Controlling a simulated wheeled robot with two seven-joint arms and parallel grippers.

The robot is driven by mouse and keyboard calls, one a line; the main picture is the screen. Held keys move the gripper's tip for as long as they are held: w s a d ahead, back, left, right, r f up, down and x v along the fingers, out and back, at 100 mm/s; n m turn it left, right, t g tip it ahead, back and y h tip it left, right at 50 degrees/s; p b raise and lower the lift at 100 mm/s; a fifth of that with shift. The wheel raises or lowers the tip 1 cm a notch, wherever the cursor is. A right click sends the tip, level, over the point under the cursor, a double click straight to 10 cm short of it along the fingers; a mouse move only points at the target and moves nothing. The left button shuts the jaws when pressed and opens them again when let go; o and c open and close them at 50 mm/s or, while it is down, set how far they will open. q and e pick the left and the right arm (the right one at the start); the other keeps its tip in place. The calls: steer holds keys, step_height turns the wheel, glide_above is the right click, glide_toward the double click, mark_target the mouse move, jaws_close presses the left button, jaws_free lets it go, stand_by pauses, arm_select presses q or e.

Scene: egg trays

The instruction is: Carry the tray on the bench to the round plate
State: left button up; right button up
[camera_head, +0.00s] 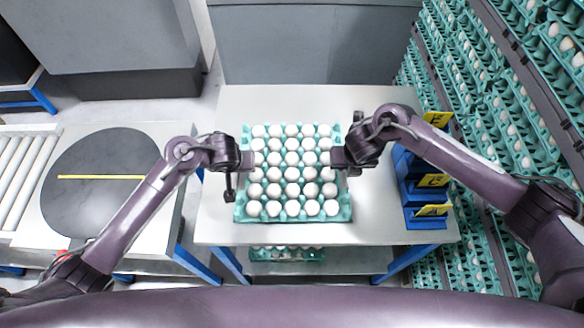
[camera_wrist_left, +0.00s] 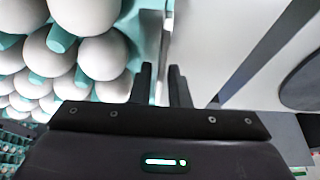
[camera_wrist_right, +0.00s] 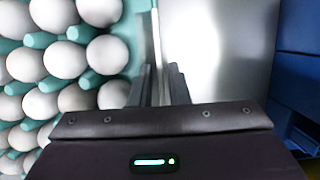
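The teal tray (camera_head: 343,213), filled with white eggs, is on the pale bench (camera_head: 385,225) in the middle of the head view. The round plate (camera_head: 95,205) is a dark grey disc with a yellow strip, on a stand at the left; its edge shows in the left wrist view (camera_wrist_left: 302,88). My left gripper (camera_head: 250,160) is at the tray's left side, its fingers (camera_wrist_left: 160,85) closed around the side rim. My right gripper (camera_head: 333,157) is at the right side, its fingers (camera_wrist_right: 157,85) likewise closed around the rim. The fingertips are partly hidden in the head view.
Blue bins (camera_head: 425,195) with yellow letter cards line the bench's right edge. Racks of egg trays (camera_head: 480,130) stand beyond them. A roller conveyor (camera_head: 25,170) is left of the plate. A gap separates bench and plate stand. Another egg tray (camera_head: 285,254) is below the bench.

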arm_select(q)
steer(key=shift+w+f, duration=0.2)
steer(key=shift+f, duration=0.05)
arm_select(e)
steer(key=shift+w+f, duration=0.1)
steer(key=shift+f, duration=0.2)
arm_select(q)
steer(key=shift+s, duration=0.1)
jaws_close()
arm_select(e)
jaws_close()
stand_by(0.6)
arm_select(q)
steer(key=shift+r, duration=0.2)
arm_select(e)
steer(key=shift+w+r, duration=0.15)
steer(key=shift+r, duration=0.1)
